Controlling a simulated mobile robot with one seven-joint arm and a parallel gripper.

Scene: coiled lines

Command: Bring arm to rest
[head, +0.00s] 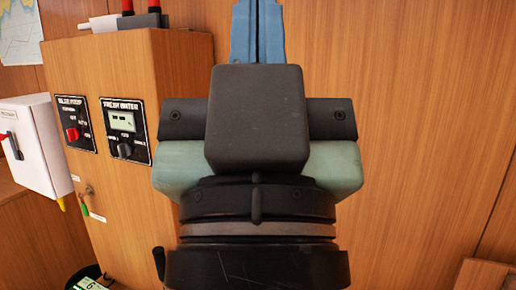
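My gripper (257,25) is in the middle of the head view, its blue fingers pointing up to the top edge. The fingers lie side by side with only a thin seam between them, so it looks shut. Nothing shows between them, though the very tips are at or past the picture's edge. The dark gripper body and wrist stand in front of the wooden wall and hide part of it.
A wooden cabinet (130,75) at the left carries two black switch panels, one with a red knob (72,134) and one with a display (122,121). A white box (35,145) is further left. A dark device (88,280) shows at the bottom left. The right side shows bare wooden panelling (430,120).

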